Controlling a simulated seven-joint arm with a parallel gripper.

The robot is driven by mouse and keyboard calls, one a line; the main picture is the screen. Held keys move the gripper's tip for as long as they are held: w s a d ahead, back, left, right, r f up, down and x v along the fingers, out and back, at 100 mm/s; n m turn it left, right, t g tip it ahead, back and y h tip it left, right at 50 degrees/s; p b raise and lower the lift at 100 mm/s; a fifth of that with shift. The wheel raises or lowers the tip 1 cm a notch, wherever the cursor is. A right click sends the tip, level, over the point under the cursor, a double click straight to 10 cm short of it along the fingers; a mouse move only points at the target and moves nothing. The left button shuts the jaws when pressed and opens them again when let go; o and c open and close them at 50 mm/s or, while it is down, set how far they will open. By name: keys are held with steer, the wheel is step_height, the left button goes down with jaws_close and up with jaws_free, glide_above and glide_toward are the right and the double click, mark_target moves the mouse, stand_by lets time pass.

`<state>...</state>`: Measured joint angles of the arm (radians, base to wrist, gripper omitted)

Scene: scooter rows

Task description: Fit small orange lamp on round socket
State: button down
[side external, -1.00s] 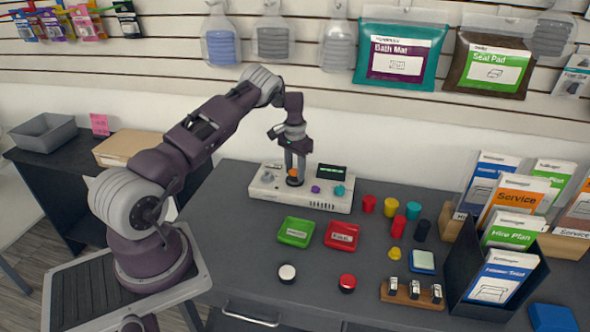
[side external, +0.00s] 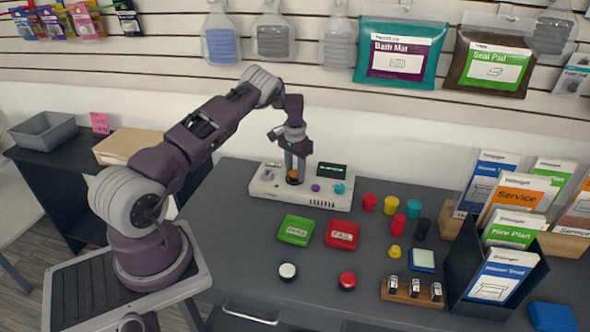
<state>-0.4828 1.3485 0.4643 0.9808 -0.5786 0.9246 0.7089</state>
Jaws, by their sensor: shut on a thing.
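The small orange lamp (side external: 294,174) is between the fingers of my gripper (side external: 295,176), at the left part of the white test panel (side external: 330,205). My gripper points down and is shut on the lamp. The lamp is low over a dark round spot on the panel, which looks like the round socket (side external: 294,182). The fingers partly hide both, and I cannot tell whether the lamp is seated. A purple lamp (side external: 315,188) and a teal lamp (side external: 340,188) sit on the panel to the right. A dark display with green text (side external: 332,170) stands behind them.
A green tray (side external: 296,230) and a red tray (side external: 342,234) lie in front of the panel. Several coloured cylinders, such as a yellow one (side external: 391,204), stand to the right. A white button (side external: 287,271) and a red button (side external: 347,281) are nearer the front.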

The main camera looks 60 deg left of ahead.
steer(key=c, duration=0.8)
jaws_free()
steer(key=shift+o, duration=0.3)
steer(key=o, duration=0.3)
steer(key=shift+o, duration=0.2)
steer(key=shift+r, duration=0.1)
steer(key=shift+r, duration=2.9)
